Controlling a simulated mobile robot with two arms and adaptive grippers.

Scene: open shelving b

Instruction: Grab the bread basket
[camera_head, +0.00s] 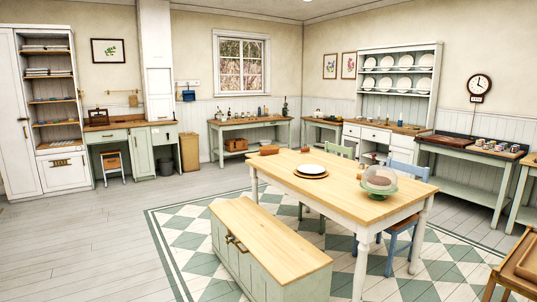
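I cannot tell for sure which thing is the bread basket. A small brown, low object (269,150) sits at the far left end of the wooden dining table (330,190); it is too small to tell whether it is a basket or a loaf. A brown box-like container (236,145) stands on the lower shelf of the green side table by the back wall. Neither of my grippers is in view.
A bench chest (270,240) stands in front of the table. A white plate on a round board (311,170) and a glass-domed stand (379,180) are on the table. Chairs (402,235) stand behind it. The floor at left (90,245) is clear.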

